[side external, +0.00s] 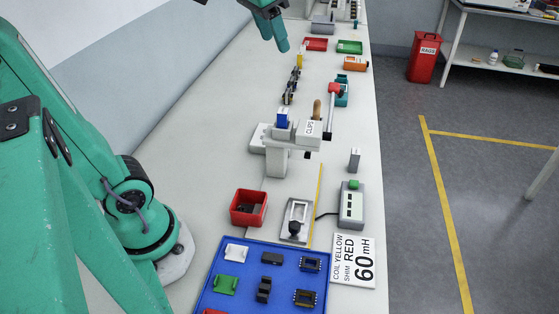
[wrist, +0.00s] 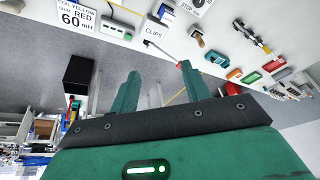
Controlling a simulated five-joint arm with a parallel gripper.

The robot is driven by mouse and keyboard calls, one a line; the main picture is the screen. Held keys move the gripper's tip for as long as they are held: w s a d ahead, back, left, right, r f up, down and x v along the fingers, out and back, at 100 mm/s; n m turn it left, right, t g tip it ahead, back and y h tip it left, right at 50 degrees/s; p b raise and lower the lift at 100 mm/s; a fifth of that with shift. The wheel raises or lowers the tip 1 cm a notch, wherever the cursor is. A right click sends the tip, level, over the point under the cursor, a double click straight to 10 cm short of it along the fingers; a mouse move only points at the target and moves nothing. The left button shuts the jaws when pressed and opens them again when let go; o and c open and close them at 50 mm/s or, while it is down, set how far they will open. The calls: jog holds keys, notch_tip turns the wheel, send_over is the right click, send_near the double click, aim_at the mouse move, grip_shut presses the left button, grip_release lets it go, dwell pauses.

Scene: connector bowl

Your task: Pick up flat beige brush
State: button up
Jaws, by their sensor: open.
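My gripper (side external: 272,28) shows at the top of the side external view, above the far part of the bench. In the wrist view my gripper (wrist: 158,72) has its two green fingers apart with nothing between them. I cannot make out a flat beige brush for certain in either view. A small tan-brown upright piece (side external: 317,109) stands by the CLIPS box on the bench. A tan piece with a dark end (wrist: 198,41) shows beyond the fingertips in the wrist view. It is too small to name surely, and my gripper is apart from it.
A white CLIPS box (side external: 309,131) sits on a grey stand mid-bench. A blue tray (side external: 235,300) of connectors, a red bin (side external: 248,208) and a sign (side external: 353,261) are near. Red (side external: 316,44) and green (side external: 349,47) trays stand far back. The bench's left strip is fairly clear.

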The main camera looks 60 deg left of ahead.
jog(key=w+a+r+g, duration=0.1)
jog(key=w+a+r, duration=0.2)
jog(key=w, duration=0.6)
jog(key=m+g, duration=0.3)
send_over(317, 112)
notch_tip(317, 112, down, 12)
jog(key=shift+w+a+f, duration=0.1)
jog(key=shift+a+f, duration=0.05)
jog(key=shift+f, duration=4.05)
jog(key=shift+w+a+f, duration=0.15)
jog(key=shift+f, duration=4.05)
jog(key=shift+w+a+f, duration=0.1)
jog(key=shift+a+f, duration=0.05)
jog(key=shift+f, duration=4.05)
grip_shut()
jog(key=shift+r, duration=5.05)
